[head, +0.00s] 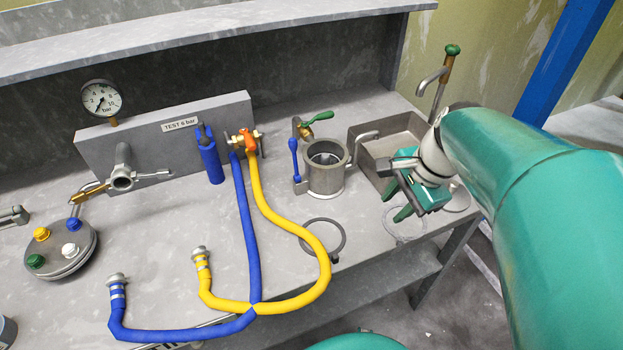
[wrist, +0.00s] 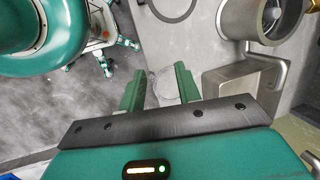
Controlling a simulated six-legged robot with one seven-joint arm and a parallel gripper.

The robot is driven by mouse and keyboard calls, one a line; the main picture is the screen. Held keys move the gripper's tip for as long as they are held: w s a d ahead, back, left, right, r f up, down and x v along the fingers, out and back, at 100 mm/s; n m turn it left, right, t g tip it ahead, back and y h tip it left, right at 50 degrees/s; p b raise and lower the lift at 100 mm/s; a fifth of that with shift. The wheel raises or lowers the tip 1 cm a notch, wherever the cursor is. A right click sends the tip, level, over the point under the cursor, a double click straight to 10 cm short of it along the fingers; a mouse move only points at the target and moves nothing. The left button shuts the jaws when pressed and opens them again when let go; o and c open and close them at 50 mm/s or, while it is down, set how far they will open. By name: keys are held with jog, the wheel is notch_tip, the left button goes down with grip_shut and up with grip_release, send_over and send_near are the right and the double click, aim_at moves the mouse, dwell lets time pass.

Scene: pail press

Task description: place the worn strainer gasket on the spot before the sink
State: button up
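A dark grey ring (head: 342,232), which looks like the gasket, lies flat on the bench before the strainer pot (head: 326,178). The ring also shows at the top of the wrist view (wrist: 172,20). A pale round spot (wrist: 165,88) is on the bench before the sink (head: 372,158); part of its pale outline (head: 394,232) shows in the head view. My gripper (head: 412,214) is above this spot, to the right of the ring. In the wrist view its green fingers (wrist: 159,82) are apart, with no held object visible between them.
A blue hose (head: 243,215) and a yellow hose (head: 275,210) cross at the bench front, left of the ring. A tap (head: 432,78) stands behind the sink. A lidded flange (head: 62,252) and a pressure gauge (head: 101,98) are at left. The bench edge is close by my gripper.

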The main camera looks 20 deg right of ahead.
jog(key=a+r+n+t+h, duration=0.1)
jog(key=a+r+n, duration=0.1)
jog(key=a+n, duration=0.6)
jog(key=a+r+n+t+h, duration=0.1)
jog(key=a+r+n, duration=0.2)
jog(key=a+n, duration=0.4)
jog(key=n, duration=0.2)
jog(key=shift+s+a+n+t, duration=0.3)
jog(key=shift+s+a+t, duration=0.05)
jog(key=shift+t, duration=0.05)
